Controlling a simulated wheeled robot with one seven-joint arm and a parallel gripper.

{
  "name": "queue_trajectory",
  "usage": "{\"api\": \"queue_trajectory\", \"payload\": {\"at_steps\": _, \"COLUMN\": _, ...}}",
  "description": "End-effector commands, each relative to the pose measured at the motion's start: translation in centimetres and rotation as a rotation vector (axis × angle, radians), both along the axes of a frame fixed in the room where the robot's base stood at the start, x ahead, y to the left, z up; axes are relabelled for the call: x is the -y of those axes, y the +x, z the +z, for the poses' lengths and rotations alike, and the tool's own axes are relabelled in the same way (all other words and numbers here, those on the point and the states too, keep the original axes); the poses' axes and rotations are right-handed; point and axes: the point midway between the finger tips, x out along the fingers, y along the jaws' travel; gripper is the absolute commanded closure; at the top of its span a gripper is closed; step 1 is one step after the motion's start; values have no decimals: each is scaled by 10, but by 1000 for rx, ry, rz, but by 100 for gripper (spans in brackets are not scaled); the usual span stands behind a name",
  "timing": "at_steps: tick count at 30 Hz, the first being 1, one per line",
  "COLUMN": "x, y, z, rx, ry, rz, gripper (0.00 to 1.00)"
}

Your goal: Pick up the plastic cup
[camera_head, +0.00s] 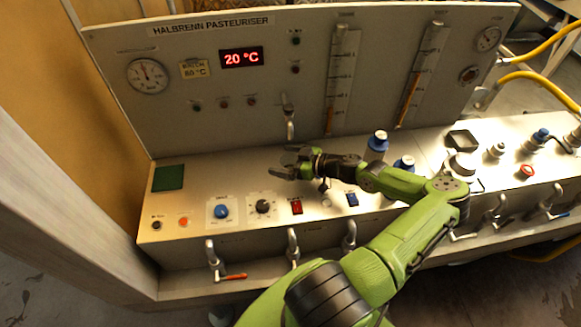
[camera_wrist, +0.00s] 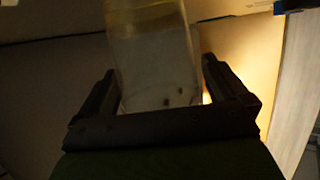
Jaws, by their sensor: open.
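In the wrist view a clear, see-through plastic cup (camera_wrist: 152,50) with a yellowish tint stands out between the two dark fingers of my gripper (camera_wrist: 158,68). The fingers are open, one on each side of it, with a gap showing on the right; contact on the left is unclear. In the head view my gripper (camera_head: 284,168) is low over the metal worktop, below the upper tap (camera_head: 290,128). I cannot make out the cup there.
The upright panel (camera_head: 210,90) stands close behind my gripper. Blue-capped bottles (camera_head: 377,141) stand right of it, near my arm. Knobs (camera_head: 263,206), switches and taps (camera_head: 212,258) line the front. A green pad (camera_head: 168,177) lies at left.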

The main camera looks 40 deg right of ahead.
Motion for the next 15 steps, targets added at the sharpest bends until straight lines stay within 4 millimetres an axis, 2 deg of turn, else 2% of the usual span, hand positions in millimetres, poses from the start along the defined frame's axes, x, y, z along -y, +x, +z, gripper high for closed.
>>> {"api": "queue_trajectory", "payload": {"at_steps": 1, "x": 0, "y": 0, "z": -1, "rx": 0, "ry": 0, "rz": 0, "gripper": 0}}
{"api": "queue_trajectory", "payload": {"at_steps": 2, "x": 0, "y": 0, "z": -1, "rx": 0, "ry": 0, "rz": 0, "gripper": 5}}
{"api": "queue_trajectory", "payload": {"at_steps": 12, "x": 0, "y": -1, "z": 0, "rx": 0, "ry": 0, "rz": 1, "gripper": 57}}
{"api": "queue_trajectory", "payload": {"at_steps": 14, "x": 0, "y": -1, "z": 0, "rx": 1, "ry": 1, "rz": 1, "gripper": 63}}
{"api": "queue_trajectory", "payload": {"at_steps": 15, "x": 0, "y": -1, "z": 0, "rx": 1, "ry": 1, "rz": 1, "gripper": 63}}
